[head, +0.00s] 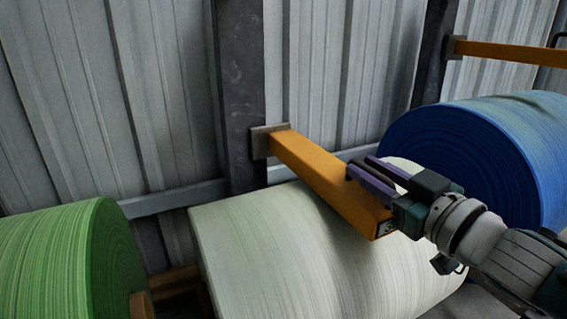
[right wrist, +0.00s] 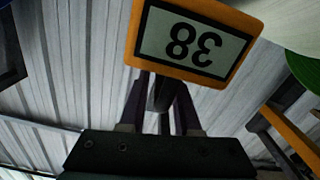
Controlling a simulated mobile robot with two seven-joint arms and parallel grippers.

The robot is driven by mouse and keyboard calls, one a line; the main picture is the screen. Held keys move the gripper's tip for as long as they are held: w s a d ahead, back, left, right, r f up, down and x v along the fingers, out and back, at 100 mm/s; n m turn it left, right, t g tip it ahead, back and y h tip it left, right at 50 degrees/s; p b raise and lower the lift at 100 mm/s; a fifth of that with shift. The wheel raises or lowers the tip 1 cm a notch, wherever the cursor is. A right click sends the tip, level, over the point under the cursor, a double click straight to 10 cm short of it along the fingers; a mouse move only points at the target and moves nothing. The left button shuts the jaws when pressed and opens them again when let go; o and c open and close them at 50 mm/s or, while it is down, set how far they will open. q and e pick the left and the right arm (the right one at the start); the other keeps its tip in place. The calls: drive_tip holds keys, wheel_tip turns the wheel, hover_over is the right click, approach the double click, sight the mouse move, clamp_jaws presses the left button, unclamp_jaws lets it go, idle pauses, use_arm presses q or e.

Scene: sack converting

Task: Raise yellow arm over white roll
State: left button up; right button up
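The yellow arm (head: 325,178) runs from a bracket on a dark post and reaches out above the white roll (head: 270,245). In the right wrist view, its end plate (right wrist: 192,42) shows the number 38 upside down. My right gripper (head: 358,168) is beside the arm's free end, on its right side in the head view. Its two purple fingers are spread apart. In the right wrist view, the fingers (right wrist: 160,82) point towards the arm's end, with a dark bar between them that I cannot identify. I cannot tell if they touch the arm. My left gripper is not in view.
A green roll (head: 55,265) lies at the left and a blue roll (head: 470,150) at the right. Another yellow arm (head: 505,53) extends above the blue roll. A corrugated metal wall (head: 160,90) and the dark post (head: 240,90) stand behind.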

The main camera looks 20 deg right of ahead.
clamp_jaws()
idle(1.1)
